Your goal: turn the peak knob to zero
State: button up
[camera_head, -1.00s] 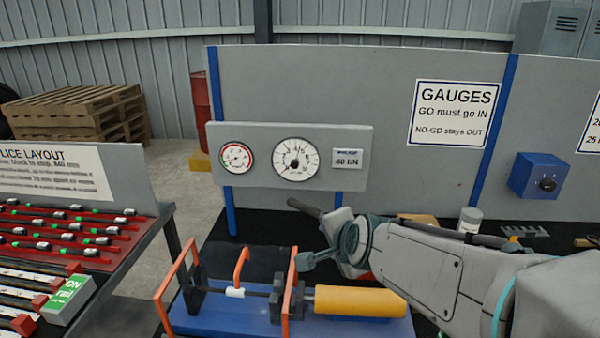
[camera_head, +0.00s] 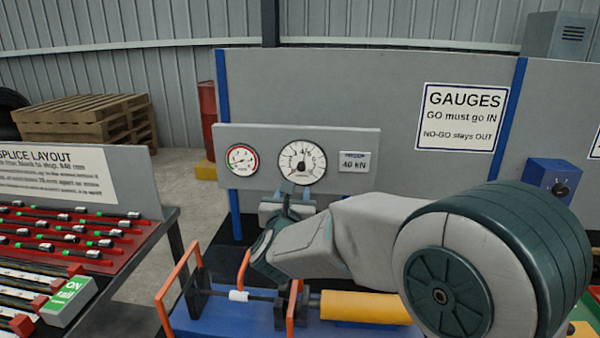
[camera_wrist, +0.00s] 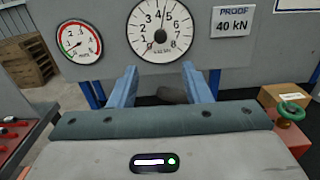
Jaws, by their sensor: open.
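The large white round gauge (camera_head: 302,162) is on the grey panel, with numbers around its dial. It also shows in the wrist view (camera_wrist: 160,28), cut by the top edge. A small dark knob (camera_wrist: 160,36) appears at the dial's centre; a thin needle points up from there, slightly right. A short reddish mark lies at the dial's lower left. My gripper (camera_wrist: 159,68) is open and empty, its two blue fingers apart, just below the dial in the picture. In the head view my gripper (camera_head: 288,192) is in front of the panel's lower edge. I cannot tell its distance from the knob.
A smaller red-and-green gauge (camera_head: 242,160) is left of the dial and a "40 kN" plate (camera_head: 354,162) is right of it. Below stands a blue rig with orange bars (camera_head: 178,272) and a yellow cylinder (camera_head: 362,307). A blue box (camera_head: 552,182) is at right.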

aim_at(301, 168)
jog(key=w+p, duration=0.1)
jog(key=w, duration=0.3)
jog(key=w+p, duration=0.2)
jog(key=w, duration=0.2)
jog(key=w+p, duration=0.1)
jog(key=w, duration=0.4)
jog(key=shift+d+p, duration=0.25)
jog(key=shift+p, duration=0.05)
grip_shut()
